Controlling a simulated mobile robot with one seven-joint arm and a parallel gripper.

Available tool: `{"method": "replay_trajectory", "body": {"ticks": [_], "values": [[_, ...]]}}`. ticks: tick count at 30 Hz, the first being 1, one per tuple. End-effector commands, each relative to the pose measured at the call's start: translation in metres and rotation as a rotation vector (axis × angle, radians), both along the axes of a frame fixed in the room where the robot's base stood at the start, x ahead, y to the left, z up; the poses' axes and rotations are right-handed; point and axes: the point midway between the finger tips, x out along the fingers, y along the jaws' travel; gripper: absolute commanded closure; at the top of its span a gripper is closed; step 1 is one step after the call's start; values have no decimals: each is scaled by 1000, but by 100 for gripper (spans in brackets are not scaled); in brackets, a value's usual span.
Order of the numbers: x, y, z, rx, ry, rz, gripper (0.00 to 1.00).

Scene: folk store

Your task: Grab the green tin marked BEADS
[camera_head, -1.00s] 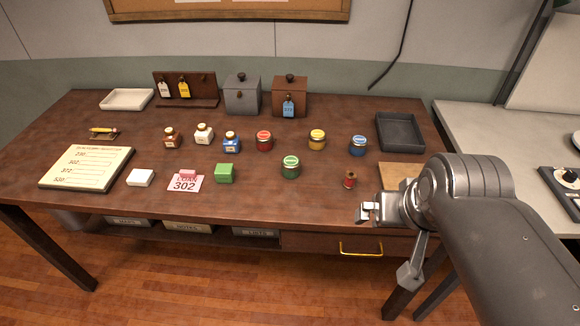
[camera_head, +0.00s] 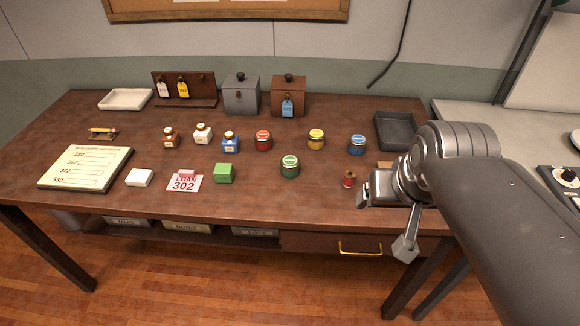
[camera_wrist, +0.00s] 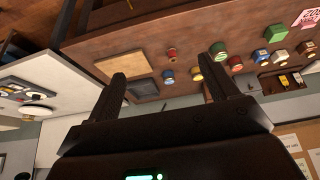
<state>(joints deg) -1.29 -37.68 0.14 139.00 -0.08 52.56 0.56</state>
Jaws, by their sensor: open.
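A red thread spool (camera_head: 349,179) stands between the green tin and my gripper. Red (camera_head: 263,141), yellow (camera_head: 316,139) and blue (camera_head: 357,145) tins stand behind. A green block (camera_head: 224,173) lies to the left. A dark tray (camera_head: 398,131) is at back right.

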Motion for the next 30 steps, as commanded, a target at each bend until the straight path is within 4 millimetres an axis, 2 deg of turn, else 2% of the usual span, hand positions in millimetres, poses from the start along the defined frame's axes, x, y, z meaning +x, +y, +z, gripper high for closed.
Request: {"method": "replay_trajectory", "body": {"ticks": [1, 8, 16, 23, 30], "values": [[14, 4, 3, -1, 22, 10, 21], [77, 26, 15, -2, 104, 47, 21], [153, 61, 7, -10, 200, 91, 21], [215, 98, -18, -20, 283, 127, 21], [273, 143, -62, -34, 366, 160, 21]]}}
